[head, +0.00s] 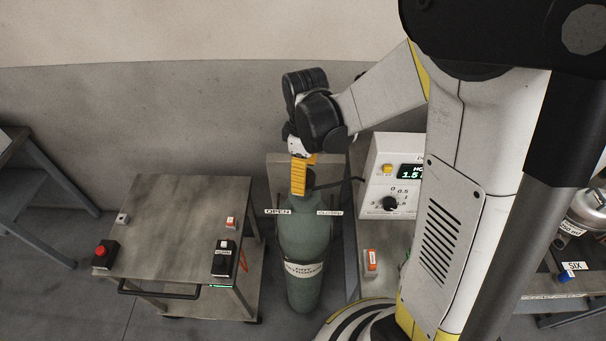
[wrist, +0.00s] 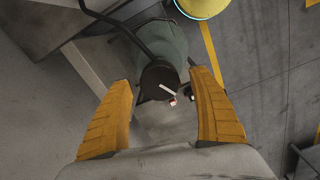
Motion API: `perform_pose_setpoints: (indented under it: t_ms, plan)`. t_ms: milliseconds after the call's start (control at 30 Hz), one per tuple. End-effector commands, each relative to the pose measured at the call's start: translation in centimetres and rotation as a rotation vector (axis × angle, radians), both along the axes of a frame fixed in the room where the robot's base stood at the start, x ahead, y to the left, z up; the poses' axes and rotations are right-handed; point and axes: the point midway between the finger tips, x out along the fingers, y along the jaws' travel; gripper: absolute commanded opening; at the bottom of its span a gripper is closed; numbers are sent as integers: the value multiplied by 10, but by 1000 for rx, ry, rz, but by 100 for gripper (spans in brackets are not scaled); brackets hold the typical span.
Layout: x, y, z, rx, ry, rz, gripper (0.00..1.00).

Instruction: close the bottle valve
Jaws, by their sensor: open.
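The green gas bottle (head: 304,245) stands upright between the cart and the instrument table, with an OPEN label (head: 278,211) to the left of its top and a second label to the right. In the wrist view the bottle (wrist: 165,42) is seen from above. Its dark round valve (wrist: 158,82), with a white pointer mark and a small red spot, lies between and beyond my yellow fingers. My gripper (wrist: 165,110) is open, one finger on each side of the valve, and appears not to touch it. In the head view my gripper (head: 299,178) hangs over the bottle top and partly hides the valve.
A metal cart (head: 178,225) with a red button box (head: 105,254) and a black switch box (head: 224,258) stands left of the bottle. A white instrument (head: 385,180) stands right. A dark hose (wrist: 115,22) runs from the valve. The wall is close behind.

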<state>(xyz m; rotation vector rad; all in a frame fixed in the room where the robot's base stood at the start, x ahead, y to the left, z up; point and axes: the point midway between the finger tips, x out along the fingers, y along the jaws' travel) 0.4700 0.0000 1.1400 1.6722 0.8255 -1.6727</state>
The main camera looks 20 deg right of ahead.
Motion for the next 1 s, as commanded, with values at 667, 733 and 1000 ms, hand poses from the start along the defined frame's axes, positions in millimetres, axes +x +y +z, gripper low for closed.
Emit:
perform_pose_setpoints:
  t_ms: [667, 733, 1000]
  plan:
    - [0, 0, -13, 0, 0, -1, 17]
    - [0, 0, -13, 0, 0, -1, 17]
    - [0, 0, -13, 0, 0, -51, 16]
